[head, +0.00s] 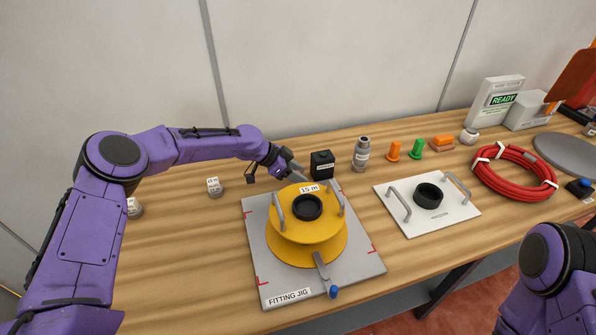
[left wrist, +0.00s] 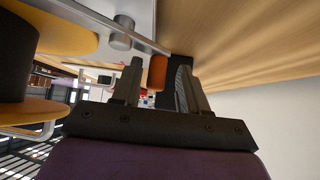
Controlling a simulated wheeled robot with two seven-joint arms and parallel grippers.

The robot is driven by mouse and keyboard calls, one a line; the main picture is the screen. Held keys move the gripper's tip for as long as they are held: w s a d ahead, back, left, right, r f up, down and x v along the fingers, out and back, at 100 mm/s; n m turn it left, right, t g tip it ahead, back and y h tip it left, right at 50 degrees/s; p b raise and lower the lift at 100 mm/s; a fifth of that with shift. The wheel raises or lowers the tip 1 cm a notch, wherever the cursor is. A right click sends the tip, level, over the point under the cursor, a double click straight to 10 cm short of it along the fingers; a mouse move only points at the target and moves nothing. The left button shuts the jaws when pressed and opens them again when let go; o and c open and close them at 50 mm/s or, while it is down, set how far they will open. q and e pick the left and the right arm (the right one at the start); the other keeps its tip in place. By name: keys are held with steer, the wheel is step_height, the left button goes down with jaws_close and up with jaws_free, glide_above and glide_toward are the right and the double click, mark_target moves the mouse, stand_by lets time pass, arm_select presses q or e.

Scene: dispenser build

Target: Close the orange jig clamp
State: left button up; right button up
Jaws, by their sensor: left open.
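The fitting jig (head: 367,262) is a grey plate with red corner marks, and a yellow spool (head: 307,233) labelled 15 m sits on it. My left gripper (head: 291,168) is at the jig's far edge, behind the spool. In the left wrist view the left gripper (left wrist: 158,84) is open. The orange clamp's handle (left wrist: 158,72) shows between its fingertips; I cannot tell if they touch it. A metal bar (left wrist: 95,15) and round grey pivot (left wrist: 122,38) are beside it. In the head view the orange clamp is hidden. A blue-knobbed clamp (head: 333,291) is at the jig's front edge.
A black box (head: 322,164) stands close to the left gripper, with a grey bottle (head: 361,154) to its right. A white plate with handles (head: 460,213) and a red hose coil (head: 513,172) lie further right. The table left of the jig is mostly clear.

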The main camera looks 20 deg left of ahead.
arm_select(q)
steer(key=shift+w+f, duration=0.1)
steer(key=shift+w, duration=0.05)
steer(key=shift+s+r, duration=0.4)
steer(key=c, duration=0.5)
steer(key=shift+f, duration=0.1)
jaws_close()
arm_select(e)
steer(key=shift+s+r, duration=0.1)
steer(key=shift+s, duration=0.15)
